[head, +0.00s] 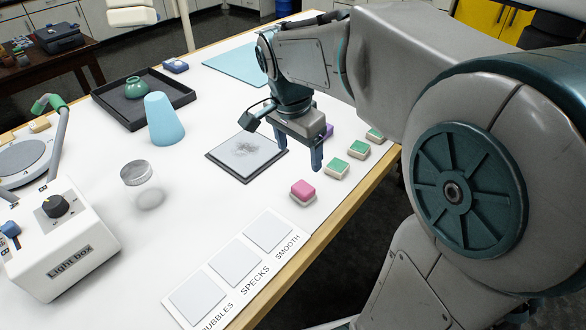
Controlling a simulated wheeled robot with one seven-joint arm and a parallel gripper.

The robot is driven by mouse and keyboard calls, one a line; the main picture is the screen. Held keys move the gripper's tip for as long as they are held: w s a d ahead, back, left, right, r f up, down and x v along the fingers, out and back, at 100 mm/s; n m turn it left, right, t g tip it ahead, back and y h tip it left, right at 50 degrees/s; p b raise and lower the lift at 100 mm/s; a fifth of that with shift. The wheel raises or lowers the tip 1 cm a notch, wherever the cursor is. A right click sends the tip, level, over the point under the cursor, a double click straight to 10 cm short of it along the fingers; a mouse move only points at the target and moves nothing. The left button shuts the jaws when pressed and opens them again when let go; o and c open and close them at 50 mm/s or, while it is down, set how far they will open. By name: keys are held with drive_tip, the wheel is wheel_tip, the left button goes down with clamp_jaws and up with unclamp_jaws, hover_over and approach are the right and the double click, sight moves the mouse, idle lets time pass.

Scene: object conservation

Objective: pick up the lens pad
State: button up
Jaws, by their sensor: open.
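No label marks the lens pad, so I cannot tell for sure which thing it is. Several small pads with pale bases lie in a row near the table's right edge: a pink one (303,188), green ones (337,167) and a purple one (327,132) partly hidden by my gripper. My gripper (299,159) is open, pointing down, with nothing seen between its fingers. In the picture it is above the pink pad and left of the green ones. A dark-edged square plate (231,162) with a grey smudge lies left of it.
The light box (70,250) is front left. A card with labelled squares (235,262) lies in front. White tabletop between is clear.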

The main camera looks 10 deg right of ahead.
sight(303, 187)
drive_tip(key=f, duration=0.4)
drive_tip(key=w+d+f, duration=0.1)
drive_tip(key=f, duration=0.4)
drive_tip(key=f+p, duration=0.1)
drive_tip(key=f, duration=0.3)
drive_tip(key=shift+w+d+f, duration=0.15)
drive_tip(key=shift+d+f, duration=0.1)
drive_tip(key=shift+d, duration=0.15)
drive_tip(key=c, duration=1)
